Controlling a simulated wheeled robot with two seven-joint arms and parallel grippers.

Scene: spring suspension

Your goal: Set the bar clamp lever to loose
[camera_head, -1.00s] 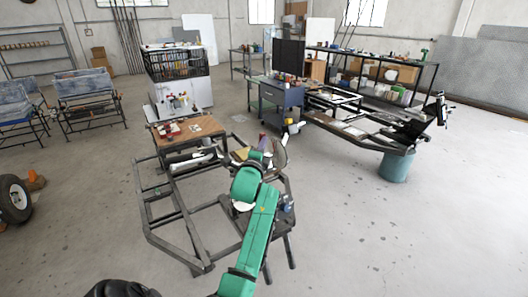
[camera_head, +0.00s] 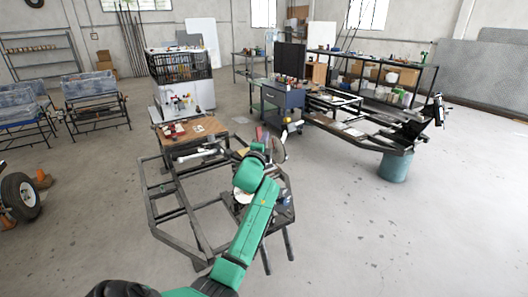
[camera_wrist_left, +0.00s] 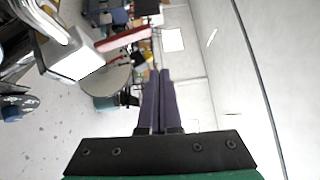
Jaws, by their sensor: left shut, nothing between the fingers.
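My left gripper (camera_wrist_left: 160,75) shows in the left wrist view with its two dark purple fingers together and nothing between them. In the head view my left gripper (camera_head: 266,138) is small and partly hidden behind my green arm, over the far right part of the frame. A red bar-shaped part (camera_wrist_left: 124,40) lies left of the fingertips in the wrist view, apart from them; it may be the clamp's lever. It also shows as a small red spot in the head view (camera_head: 259,132). The lever's setting cannot be made out. My right gripper is not in view.
A dark metal frame (camera_head: 185,218) stands around my left arm. A round grey plate (camera_head: 279,149) is close to the gripper and also shows in the wrist view (camera_wrist_left: 113,81). A wooden-topped table (camera_head: 205,127) stands behind.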

